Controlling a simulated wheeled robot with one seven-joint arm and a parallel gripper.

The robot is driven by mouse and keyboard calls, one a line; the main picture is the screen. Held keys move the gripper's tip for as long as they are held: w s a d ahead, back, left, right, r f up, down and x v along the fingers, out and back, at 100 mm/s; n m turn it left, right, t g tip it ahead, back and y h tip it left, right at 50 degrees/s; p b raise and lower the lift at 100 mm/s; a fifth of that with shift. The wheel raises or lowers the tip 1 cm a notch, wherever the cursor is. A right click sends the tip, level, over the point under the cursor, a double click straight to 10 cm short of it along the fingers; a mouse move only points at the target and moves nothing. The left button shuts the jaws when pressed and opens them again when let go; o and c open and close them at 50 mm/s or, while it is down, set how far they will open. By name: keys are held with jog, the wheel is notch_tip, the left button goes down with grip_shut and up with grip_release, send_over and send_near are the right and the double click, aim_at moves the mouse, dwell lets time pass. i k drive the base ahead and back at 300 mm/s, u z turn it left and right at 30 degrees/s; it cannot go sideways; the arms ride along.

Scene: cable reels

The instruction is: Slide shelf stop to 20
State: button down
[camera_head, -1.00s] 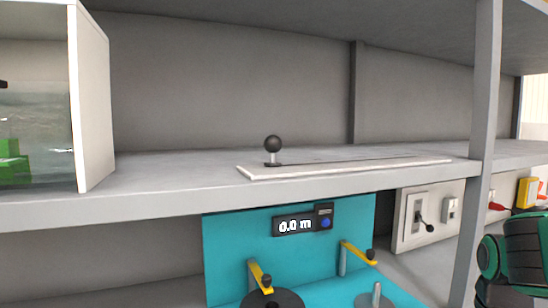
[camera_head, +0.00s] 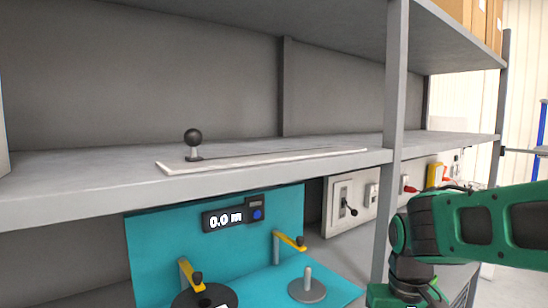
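The shelf stop is a black ball knob (camera_head: 193,138) on a short metal stem, standing upright at the left end of a pale flat rail (camera_head: 270,158). The rail lies along the front of the grey shelf (camera_head: 80,192), with a dark slot running to the right from the knob. I cannot read any scale marks on the rail. My green and black arm is at the lower right, apart from the knob. My gripper's fingertips are not in view.
Below the shelf is a teal cable-reel station (camera_head: 160,240) with a display (camera_head: 222,219) reading 0.0 m and yellow arms. A grey post (camera_head: 395,80) stands between my arm and the rail. A lever panel (camera_head: 347,205) is right of the station. The shelf around the rail is clear.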

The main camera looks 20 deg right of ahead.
aim_at(193, 138)
jog(key=z, duration=0.1)
jog(key=k, duration=1.25)
jog(key=z, duration=0.2)
jog(key=i, duration=0.5)
jog(key=u, duration=0.15)
